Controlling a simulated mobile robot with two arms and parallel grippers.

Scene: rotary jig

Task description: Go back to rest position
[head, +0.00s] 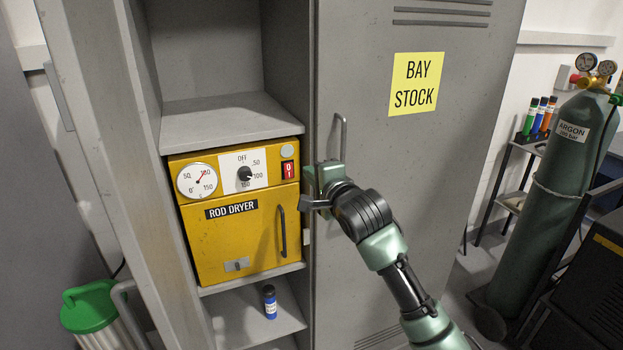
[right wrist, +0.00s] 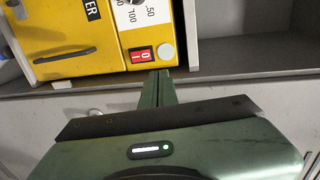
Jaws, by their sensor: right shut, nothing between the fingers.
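My right gripper (head: 308,180) is in front of the locker, at the right edge of the yellow rod dryer (head: 228,245). Its arm comes in from the lower right. In the right wrist view the gripper's fingers (right wrist: 162,78) are together and empty, with their tips close to the dryer's red switch (right wrist: 141,54). I cannot tell whether they touch the dryer. The same red switch (head: 288,170) shows in the head view, just left of the gripper. My left gripper is not in view.
The grey locker door (head: 450,130) with a "BAY STOCK" label stands right of the dryer. A blue bottle (head: 270,302) stands on the shelf below.

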